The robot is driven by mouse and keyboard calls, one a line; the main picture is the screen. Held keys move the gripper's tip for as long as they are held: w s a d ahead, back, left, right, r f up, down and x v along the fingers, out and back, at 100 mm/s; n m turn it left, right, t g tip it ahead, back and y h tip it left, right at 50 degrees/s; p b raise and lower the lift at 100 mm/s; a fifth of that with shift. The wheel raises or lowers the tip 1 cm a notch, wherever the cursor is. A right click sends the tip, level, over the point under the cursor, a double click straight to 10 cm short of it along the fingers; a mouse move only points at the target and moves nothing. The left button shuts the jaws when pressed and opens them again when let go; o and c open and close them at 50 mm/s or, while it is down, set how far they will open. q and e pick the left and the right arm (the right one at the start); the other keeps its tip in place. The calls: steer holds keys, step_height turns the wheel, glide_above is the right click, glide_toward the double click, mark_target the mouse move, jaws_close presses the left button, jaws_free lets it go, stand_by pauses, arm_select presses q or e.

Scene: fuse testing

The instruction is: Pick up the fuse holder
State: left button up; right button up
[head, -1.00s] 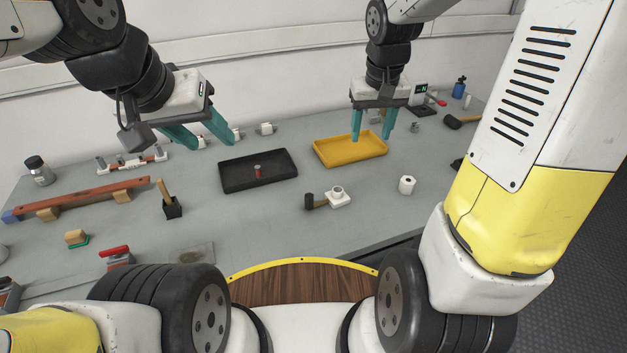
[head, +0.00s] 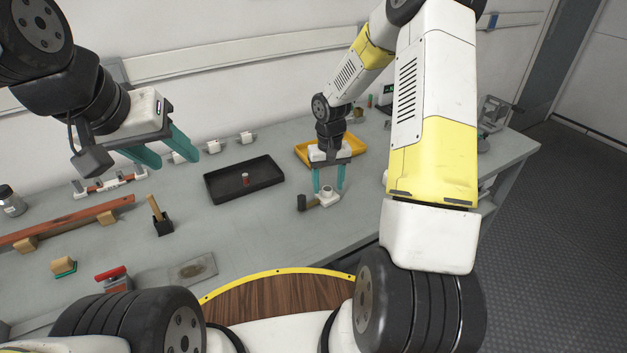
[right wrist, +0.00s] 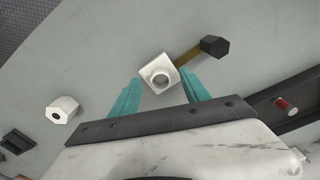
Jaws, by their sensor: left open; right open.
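The fuse holder, as I take it, is a small white block (head: 328,200) with a round raised socket. It lies on the grey table in front of the trays. In the right wrist view the white block (right wrist: 158,76) shows between the fingertips and a little beyond them. My right gripper (head: 329,189) is open and points down just above it, one finger on each side; contact cannot be told. It also shows in the right wrist view (right wrist: 160,82). My left gripper (head: 175,161) is open and empty, raised over the table's back left part.
A black-headed mallet (right wrist: 213,46) lies close against the block, its handle end near it. A black tray (head: 215,190) with a red-and-grey cylinder (head: 245,179) is to the left. A yellow tray (head: 303,152) stands behind. A white nut-like piece (right wrist: 62,109) lies apart.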

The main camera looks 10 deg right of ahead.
step_height(320, 180, down, 2)
jaws_close()
stand_by(0.4)
steer(key=shift+r, duration=0.1)
